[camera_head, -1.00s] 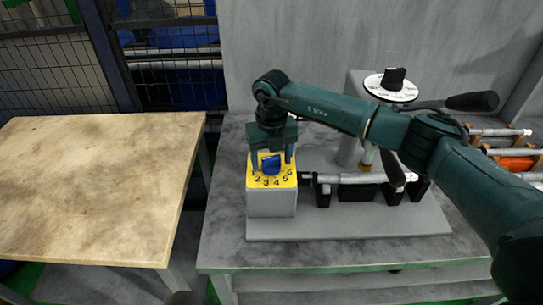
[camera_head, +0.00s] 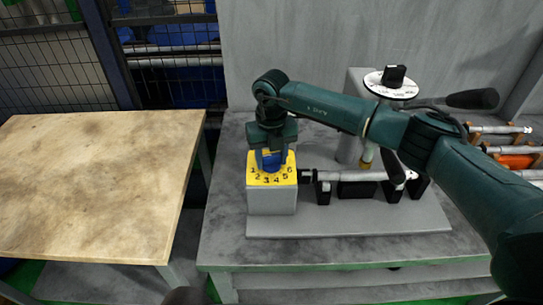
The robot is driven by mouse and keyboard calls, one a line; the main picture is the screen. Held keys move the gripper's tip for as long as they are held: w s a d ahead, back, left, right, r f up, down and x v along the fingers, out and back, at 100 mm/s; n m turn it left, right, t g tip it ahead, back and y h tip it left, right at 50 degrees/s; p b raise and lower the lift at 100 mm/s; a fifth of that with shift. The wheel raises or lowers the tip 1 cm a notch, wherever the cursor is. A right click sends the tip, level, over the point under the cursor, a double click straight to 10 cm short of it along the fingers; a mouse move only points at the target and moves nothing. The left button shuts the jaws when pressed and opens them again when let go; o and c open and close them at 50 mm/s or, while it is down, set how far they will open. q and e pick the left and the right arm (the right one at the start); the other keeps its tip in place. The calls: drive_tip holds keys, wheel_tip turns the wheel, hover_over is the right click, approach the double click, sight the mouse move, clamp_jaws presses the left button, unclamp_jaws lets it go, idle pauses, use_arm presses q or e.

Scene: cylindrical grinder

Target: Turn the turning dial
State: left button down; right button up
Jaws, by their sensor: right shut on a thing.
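The turning dial is a blue knob (camera_head: 271,159) on a yellow numbered face (camera_head: 283,178), on top of a grey block at the left end of the grinder (camera_head: 350,222). My right gripper (camera_head: 270,163) points down over the dial and is shut on the blue knob, with a finger on each side. The fingers and palm hide much of the knob, so its pointing direction cannot be told. My left gripper is not in view.
A black knob on a white round plate (camera_head: 391,85) stands behind my right arm, with a black handle (camera_head: 472,99) to its right. A metal shaft (camera_head: 350,177) lies right of the dial. A rack of rods (camera_head: 510,160) is at the far right. A bare wooden table (camera_head: 90,190) stands left.

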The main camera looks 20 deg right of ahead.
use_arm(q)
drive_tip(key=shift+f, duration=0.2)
use_arm(e)
drive_tip(key=n+b, duration=0.2)
drive_tip(key=shift+f+n+b, duration=0.15)
drive_tip(key=shift+n+b, duration=0.2)
drive_tip(key=shift+n, duration=0.05)
drive_tip(key=shift+n+b, duration=0.7)
drive_tip(key=shift+n, duration=0.2)
drive_tip(key=n+b, duration=0.2)
drive_tip(key=shift+n, duration=0.3)
drive_tip(key=shift+n+b, duration=0.65)
drive_tip(key=shift+n, duration=0.55)
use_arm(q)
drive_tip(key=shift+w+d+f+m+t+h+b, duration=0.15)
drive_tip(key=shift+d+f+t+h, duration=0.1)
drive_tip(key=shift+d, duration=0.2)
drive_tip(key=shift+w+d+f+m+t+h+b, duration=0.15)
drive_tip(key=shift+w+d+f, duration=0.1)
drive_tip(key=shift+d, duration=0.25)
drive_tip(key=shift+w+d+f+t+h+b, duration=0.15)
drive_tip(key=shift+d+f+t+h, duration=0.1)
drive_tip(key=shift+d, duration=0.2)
use_arm(e)
drive_tip(key=shift+n, duration=1)
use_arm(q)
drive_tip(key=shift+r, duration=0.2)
use_arm(e)
drive_tip(key=shift+r, duration=0.25)
